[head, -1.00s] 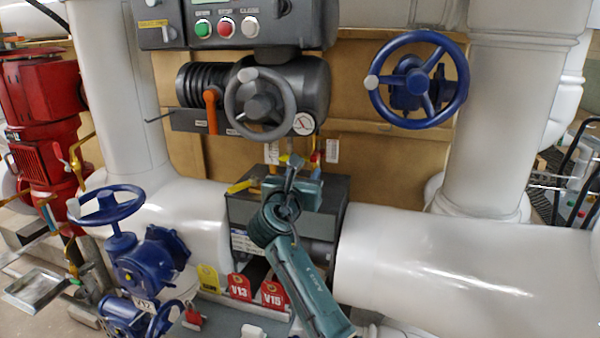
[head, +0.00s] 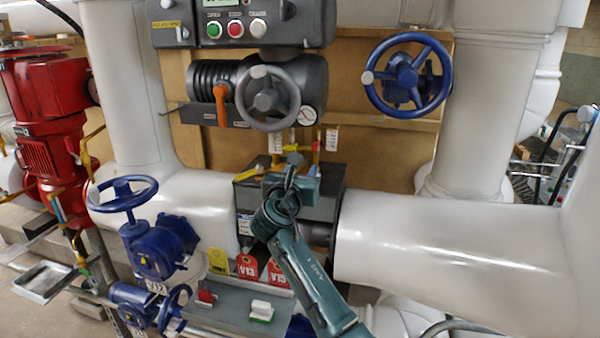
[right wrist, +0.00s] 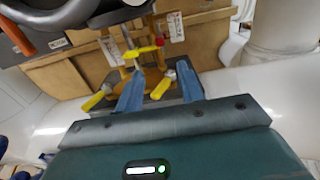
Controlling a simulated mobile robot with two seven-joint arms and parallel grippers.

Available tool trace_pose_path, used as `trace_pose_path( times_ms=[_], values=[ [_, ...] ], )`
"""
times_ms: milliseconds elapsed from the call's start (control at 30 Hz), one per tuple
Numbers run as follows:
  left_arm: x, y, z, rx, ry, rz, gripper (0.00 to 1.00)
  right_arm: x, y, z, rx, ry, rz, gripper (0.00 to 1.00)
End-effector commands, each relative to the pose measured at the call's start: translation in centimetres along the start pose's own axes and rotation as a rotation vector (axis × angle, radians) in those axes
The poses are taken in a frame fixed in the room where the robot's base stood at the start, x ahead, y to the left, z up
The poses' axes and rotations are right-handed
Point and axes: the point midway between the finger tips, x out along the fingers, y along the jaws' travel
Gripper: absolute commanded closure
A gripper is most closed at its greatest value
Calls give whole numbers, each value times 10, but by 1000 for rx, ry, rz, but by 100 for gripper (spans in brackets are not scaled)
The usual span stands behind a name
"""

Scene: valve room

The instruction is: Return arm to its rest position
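My right arm (head: 315,285) reaches up from the bottom of the head view. Its gripper (head: 291,168) is in front of the dark grey box below the grey handwheel. In the right wrist view the two blue fingers of the right gripper (right wrist: 160,74) stand apart. Yellow-handled valve levers (right wrist: 161,88) show beyond and between them. I see nothing clearly held, and cannot tell whether the fingers touch the levers. My left gripper is in neither view.
A grey handwheel (head: 268,98) and a button panel (head: 232,28) are above the gripper. A blue handwheel (head: 407,75) is at right. White pipe (head: 440,245) runs low on the right. Blue valves (head: 160,245) and red tags (head: 247,267) are at lower left.

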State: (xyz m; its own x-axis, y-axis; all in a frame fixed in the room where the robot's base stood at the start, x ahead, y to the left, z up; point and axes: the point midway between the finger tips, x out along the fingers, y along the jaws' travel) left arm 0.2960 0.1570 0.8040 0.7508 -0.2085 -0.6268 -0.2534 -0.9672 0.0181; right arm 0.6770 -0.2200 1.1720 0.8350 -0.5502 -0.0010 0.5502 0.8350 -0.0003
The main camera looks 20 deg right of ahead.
Motion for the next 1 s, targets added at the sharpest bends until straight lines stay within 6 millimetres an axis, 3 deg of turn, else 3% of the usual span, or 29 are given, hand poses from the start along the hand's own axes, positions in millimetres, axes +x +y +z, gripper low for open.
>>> trace_pose_path(
  times_ms=[333,467,567,667,800,867,1000],
  values=[
    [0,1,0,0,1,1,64,0,0,0,1,0,0,62],
    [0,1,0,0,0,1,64,-4,-2,-22,60,34,23,62],
    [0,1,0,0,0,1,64,-15,-7,-71,217,118,66,62],
    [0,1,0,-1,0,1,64,-40,-17,-138,472,256,106,62],
    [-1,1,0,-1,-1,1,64,-94,-39,-228,911,493,94,62],
    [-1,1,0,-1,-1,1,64,-123,-52,-262,1110,600,54,62],
    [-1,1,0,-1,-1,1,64,-200,-86,-324,1591,843,-132,62]
  ],
)
